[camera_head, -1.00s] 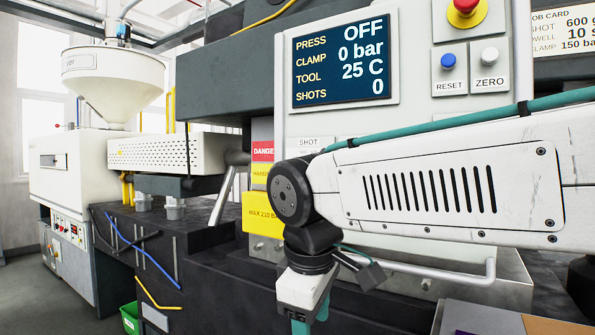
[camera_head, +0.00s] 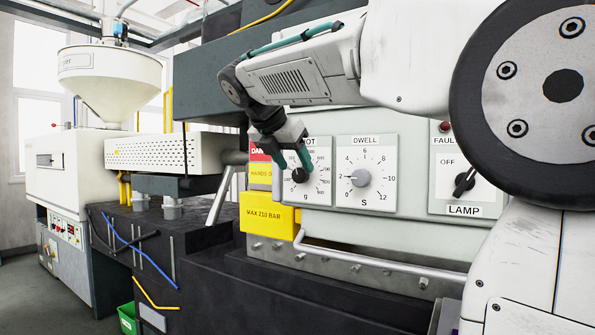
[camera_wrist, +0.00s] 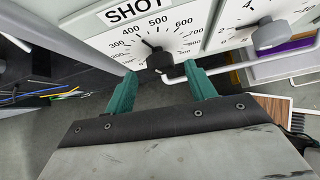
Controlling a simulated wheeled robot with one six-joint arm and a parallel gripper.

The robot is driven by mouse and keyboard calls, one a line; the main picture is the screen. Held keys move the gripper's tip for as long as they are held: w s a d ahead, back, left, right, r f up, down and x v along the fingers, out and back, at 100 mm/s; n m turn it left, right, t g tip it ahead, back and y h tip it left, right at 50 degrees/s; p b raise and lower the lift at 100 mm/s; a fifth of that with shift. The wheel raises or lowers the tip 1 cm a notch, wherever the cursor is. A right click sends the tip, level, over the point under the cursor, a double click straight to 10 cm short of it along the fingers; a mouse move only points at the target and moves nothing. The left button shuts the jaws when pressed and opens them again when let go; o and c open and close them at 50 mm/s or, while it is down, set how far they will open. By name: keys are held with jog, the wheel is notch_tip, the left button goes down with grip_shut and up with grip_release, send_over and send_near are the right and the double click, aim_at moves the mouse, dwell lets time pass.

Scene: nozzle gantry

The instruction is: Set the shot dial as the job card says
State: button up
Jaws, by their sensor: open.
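The shot dial (camera_head: 320,180) is a white plate with a dark knob (camera_wrist: 160,61), on the machine's front panel. In the wrist view its pointer slants up and left, roughly toward the 400 mark; the lower scale is partly hidden. My gripper (camera_wrist: 161,78) is open with teal fingers, one on each side of the knob and a little short of it in the picture. I cannot tell whether they touch it. In the head view my gripper (camera_head: 291,160) covers part of the dial's plate and label. The job card is out of view.
The dwell dial (camera_head: 367,197), with a grey knob, is right of the shot dial. A lamp switch (camera_head: 465,182) is further right. My arm hides the display area above.

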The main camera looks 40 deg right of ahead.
aim_at(302, 174)
jog(key=shift+x, duration=1.55)
jog(key=c, duration=1)
jog(key=shift+o, duration=0.2)
jog(key=shift+s, duration=0.1)
jog(key=m+t, duration=0.1)
jog(key=t, duration=0.1)
jog(key=m+t+y, duration=0.1)
jog(key=t, duration=0.1)
jog(key=shift+s+d+m, duration=0.15)
jog(key=shift+s+m, duration=0.15)
jog(key=shift+s, duration=0.05)
jog(key=m+t, duration=0.1)
jog(key=t, duration=0.2)
jog(key=m+t, duration=0.1)
jog(key=shift+s+f+m+t+y, duration=0.15)
jog(key=shift+f+m+t+y, duration=0.15)
jog(key=shift+f, duration=0.05)
